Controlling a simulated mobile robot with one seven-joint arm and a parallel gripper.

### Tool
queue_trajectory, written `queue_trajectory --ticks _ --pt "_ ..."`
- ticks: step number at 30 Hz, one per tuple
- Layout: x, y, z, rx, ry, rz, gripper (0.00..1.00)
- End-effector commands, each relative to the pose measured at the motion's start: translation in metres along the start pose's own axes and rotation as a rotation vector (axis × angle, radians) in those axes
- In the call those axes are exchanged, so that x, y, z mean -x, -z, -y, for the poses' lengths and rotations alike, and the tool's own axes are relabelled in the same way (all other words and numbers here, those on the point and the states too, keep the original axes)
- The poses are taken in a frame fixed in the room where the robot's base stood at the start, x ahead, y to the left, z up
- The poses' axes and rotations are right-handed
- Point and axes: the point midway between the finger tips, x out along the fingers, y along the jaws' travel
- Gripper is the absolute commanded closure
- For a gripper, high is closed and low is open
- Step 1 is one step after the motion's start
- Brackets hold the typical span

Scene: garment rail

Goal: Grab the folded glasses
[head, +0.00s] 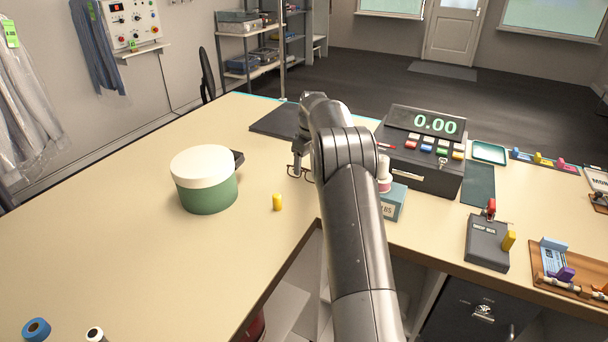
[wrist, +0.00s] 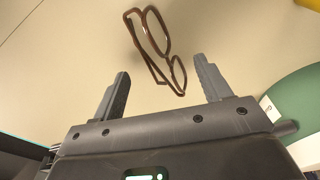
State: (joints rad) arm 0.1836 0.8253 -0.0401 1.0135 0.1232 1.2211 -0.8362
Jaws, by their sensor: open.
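The folded glasses (wrist: 149,44) are thin and brown and lie on the beige counter in the wrist view. My gripper (wrist: 163,78) is open, and its two dark fingers stand apart on either side of the near end of the glasses. Nothing is held between them. In the head view a small part of the glasses (head: 291,173) shows on the counter just left of my gripper (head: 300,168). My arm hides the rest. I cannot tell the height of the fingers above the counter.
A green tub with a white lid (head: 205,180) stands left of the glasses. A small yellow piece (head: 277,202) is on the counter in front of them. The left counter (head: 110,230) is largely clear.

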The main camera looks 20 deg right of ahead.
Motion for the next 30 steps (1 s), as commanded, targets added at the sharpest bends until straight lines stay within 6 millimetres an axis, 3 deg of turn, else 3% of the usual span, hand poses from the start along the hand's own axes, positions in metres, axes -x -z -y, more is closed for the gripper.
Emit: queue_trajectory --ticks 5,13,30 --pt "-0.026 0.001 0.000 0.000 0.001 0.002 0.29" --pt "-0.029 0.001 0.000 0.000 0.000 0.000 0.31" --pt "-0.029 0.001 0.000 0.000 0.000 0.000 0.78"
